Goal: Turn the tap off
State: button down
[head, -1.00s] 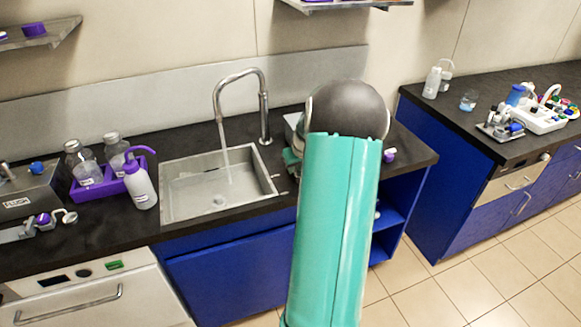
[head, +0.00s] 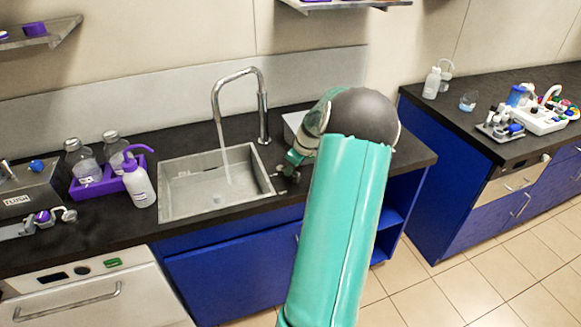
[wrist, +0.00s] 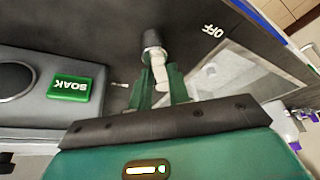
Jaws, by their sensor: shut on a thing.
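The tap (head: 264,118) is a tall curved metal spout behind the sink. A thin stream of water (head: 228,168) runs from it into the steel sink (head: 178,214). In the wrist view, my gripper (wrist: 159,78) is shut on the tap handle (wrist: 160,74), a pale lever below a round metal knob (wrist: 152,40). The white word OFF (wrist: 214,31) is printed on the dark counter nearby. In the head view, my gripper (head: 288,167) is small at the sink's right edge, and my arm partly hides the area.
A grey box with a green SOAK button (wrist: 68,88) stands close left of my gripper in the wrist view. In the head view, a purple rack (head: 88,188) with bottles and a white wash bottle (head: 139,185) stand left of the sink.

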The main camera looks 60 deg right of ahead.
jog(key=n, duration=0.2)
jog(key=n+y, duration=0.1)
jog(key=n, duration=0.1)
jog(key=n+y, duration=0.1)
jog(key=shift+s+a+n+g, duration=0.1)
jog(key=shift+a+n+g, duration=0.2)
jog(key=shift+a+n, duration=0.1)
jog(key=n, duration=0.1)
jog(key=n+y, duration=0.1)
jog(key=n, duration=0.1)
jog(key=n+g, duration=0.1)
jog(key=shift+s+a+n, duration=0.25)
jog(key=shift+s+n, duration=0.05)
jog(key=c, duration=1.3)
grip_release()
jog(key=v, duration=1.3)
jog(key=shift+d+r, duration=0.35)
jog(key=shift+d, duration=0.05)
